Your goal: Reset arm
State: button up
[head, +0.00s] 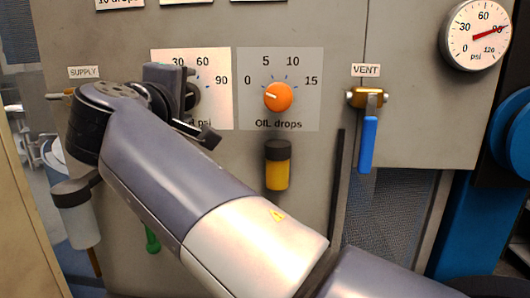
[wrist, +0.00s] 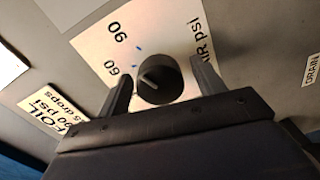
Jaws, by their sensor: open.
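My gripper (head: 188,104) is at the AIR psi plate on the grey panel. In the wrist view its two fingers (wrist: 162,72) are apart, one on each side of the black AIR knob (wrist: 160,84). I cannot tell whether either finger touches the knob. The knob's pale pointer line slants up and to the left in the wrist view. The plate (head: 218,85) shows 30, 60 and 90 in the head view, and my gripper hides part of the knob and the lettering there. My arm runs from the lower right up to the plate.
An orange OIL drops knob (head: 278,97) is right of my gripper, above a yellow-filled vial (head: 277,165). A blue VENT lever (head: 368,143) hangs down. The psi gauge (head: 476,34) has its needle near 90. A FOIL card (wrist: 52,112) is on the panel.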

jog(key=n+p, duration=0.2)
jog(key=n, duration=0.1)
jog(key=n+p, duration=0.1)
jog(key=shift+r, duration=0.25)
jog(key=n+p, duration=0.3)
jog(key=n, duration=0.1)
jog(key=shift+p, duration=0.3)
jog(key=n+p, duration=0.4)
jog(key=shift+n+h, duration=0.3)
jog(key=shift+n, duration=0.1)
jog(key=shift+f+n+p, duration=0.1)
jog(key=shift+n+p, duration=0.85)
jog(key=shift+n, duration=0.05)
jog(key=shift+f+n, duration=0.15)
jog(key=shift+n, duration=0.35)
